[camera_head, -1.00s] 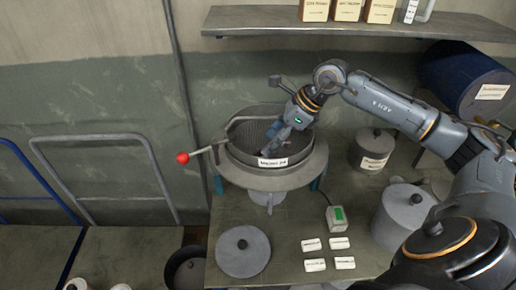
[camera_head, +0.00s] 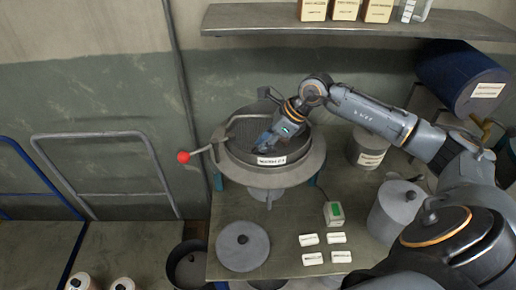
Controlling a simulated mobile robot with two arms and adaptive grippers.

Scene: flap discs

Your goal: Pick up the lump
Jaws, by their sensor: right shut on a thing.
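My right gripper (camera_head: 266,143) reaches down into a round grey sieve pan (camera_head: 238,160) that carries a white label on its front. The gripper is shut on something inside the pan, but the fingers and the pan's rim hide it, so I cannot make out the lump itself. My left gripper is not in view.
The pan stands on a worktable with a lever with a red knob (camera_head: 184,157) on its left. A round lid (camera_head: 243,246), several white labelled blocks (camera_head: 309,239), a small device with a green screen (camera_head: 334,213) and grey pots (camera_head: 396,207) surround it. A shelf (camera_head: 350,22) runs above.

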